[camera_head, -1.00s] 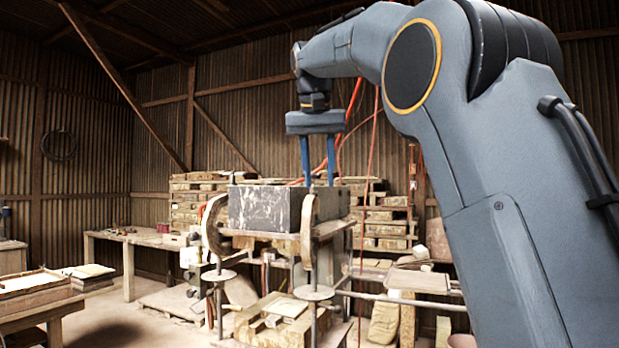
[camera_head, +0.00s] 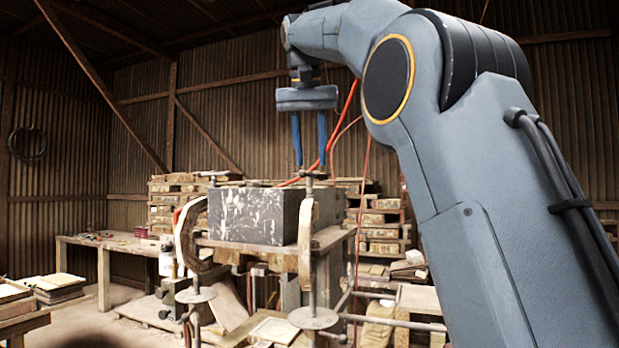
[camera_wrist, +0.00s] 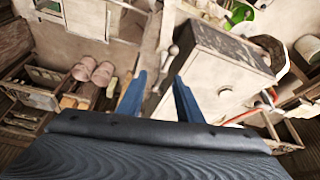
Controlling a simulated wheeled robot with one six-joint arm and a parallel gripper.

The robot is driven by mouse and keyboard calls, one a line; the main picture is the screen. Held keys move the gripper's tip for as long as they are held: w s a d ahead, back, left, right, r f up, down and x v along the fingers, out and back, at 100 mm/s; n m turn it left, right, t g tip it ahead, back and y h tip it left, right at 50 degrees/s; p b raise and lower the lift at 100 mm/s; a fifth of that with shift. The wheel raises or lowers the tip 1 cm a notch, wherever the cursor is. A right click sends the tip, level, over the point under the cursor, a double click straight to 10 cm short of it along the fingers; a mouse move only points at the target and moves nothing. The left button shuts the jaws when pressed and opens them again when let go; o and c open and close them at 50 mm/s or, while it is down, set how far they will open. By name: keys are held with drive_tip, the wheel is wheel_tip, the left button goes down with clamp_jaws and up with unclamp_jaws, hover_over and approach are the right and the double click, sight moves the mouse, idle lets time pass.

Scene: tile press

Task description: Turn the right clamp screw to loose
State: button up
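The right clamp (camera_head: 305,238) is a worn curved frame at the right end of a dark marbled block (camera_head: 255,215). Its clamp screw (camera_head: 309,176) stands upright at the top with a thin cross handle. My gripper (camera_head: 310,168) points down right above this screw, its two blue fingers apart. Whether a finger touches the handle I cannot tell. The left clamp (camera_head: 188,235) stands at the block's other end.
The block sits on a wooden stand (camera_head: 333,237). A red hose (camera_head: 343,120) hangs behind my gripper. A workbench (camera_head: 105,243) stands at the left, and stacked wooden trays (camera_head: 383,220) lie behind.

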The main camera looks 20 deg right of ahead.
sight(310, 173)
drive_tip(key=shift+a+p+x, duration=0.15)
drive_tip(key=shift+p+x, duration=0.05)
drive_tip(key=shift+x, duration=1.25)
drive_tip(key=shift+a+p+x, duration=0.15)
drive_tip(key=shift+x, duration=1.35)
clamp_jaws()
